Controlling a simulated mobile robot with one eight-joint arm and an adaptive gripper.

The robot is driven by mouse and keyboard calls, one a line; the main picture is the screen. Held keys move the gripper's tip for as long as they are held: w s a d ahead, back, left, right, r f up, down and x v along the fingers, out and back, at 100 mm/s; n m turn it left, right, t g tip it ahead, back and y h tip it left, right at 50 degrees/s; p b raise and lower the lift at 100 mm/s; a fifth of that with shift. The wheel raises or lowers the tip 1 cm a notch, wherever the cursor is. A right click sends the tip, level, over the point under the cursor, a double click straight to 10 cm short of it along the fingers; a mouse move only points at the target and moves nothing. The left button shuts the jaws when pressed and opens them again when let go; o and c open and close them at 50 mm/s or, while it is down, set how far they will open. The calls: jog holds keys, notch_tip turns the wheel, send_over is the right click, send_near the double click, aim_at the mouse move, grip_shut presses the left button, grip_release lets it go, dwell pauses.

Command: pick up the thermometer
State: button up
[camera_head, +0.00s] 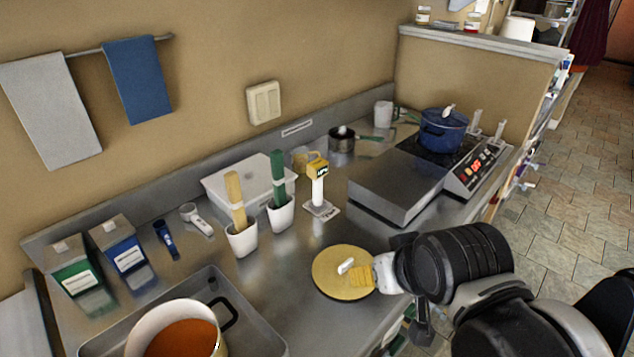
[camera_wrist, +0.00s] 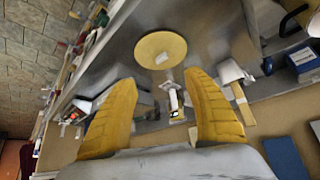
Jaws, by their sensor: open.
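A white upright device with a yellow head and a small dark display stands on a small white base on the steel counter; it looks like the thermometer (camera_head: 318,187). In the wrist view it shows beyond and between my fingers (camera_wrist: 174,101), its head toward the bottom of the picture. My gripper (camera_head: 360,277) has yellow fingers, which are open and empty in the wrist view (camera_wrist: 159,80). Nothing hides the device in the head view.
The round yellow board (camera_head: 328,284) holds a small white item (camera_head: 346,266). White cups with a green-handled (camera_head: 279,215) and a tan-handled tool (camera_head: 241,240) stand left of the device. A lidded white container (camera_head: 225,182) is behind; a cooktop (camera_head: 385,200) is right.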

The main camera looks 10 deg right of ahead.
jog(key=shift+c, duration=0.5)
jog(key=w+a+n+t+y, duration=0.1)
jog(key=w+a+t, duration=0.15)
jog(key=w, duration=1.65)
jog(key=t, duration=0.2)
send_near(319, 182)
jog(key=shift+t+y, duration=0.3)
jog(key=shift+t, duration=0.55)
jog(key=b+x, duration=0.1)
jog(key=x, duration=0.3)
jog(key=f+b+x, duration=0.1)
jog(key=x, duration=0.2)
jog(key=b+x, duration=0.1)
jog(key=x, duration=0.3)
jog(key=shift+d+f+b, duration=0.2)
jog(key=shift+f+b, duration=0.15)
jog(key=shift+f, duration=0.15)
jog(key=shift+r, duration=0.1)
grip_shut()
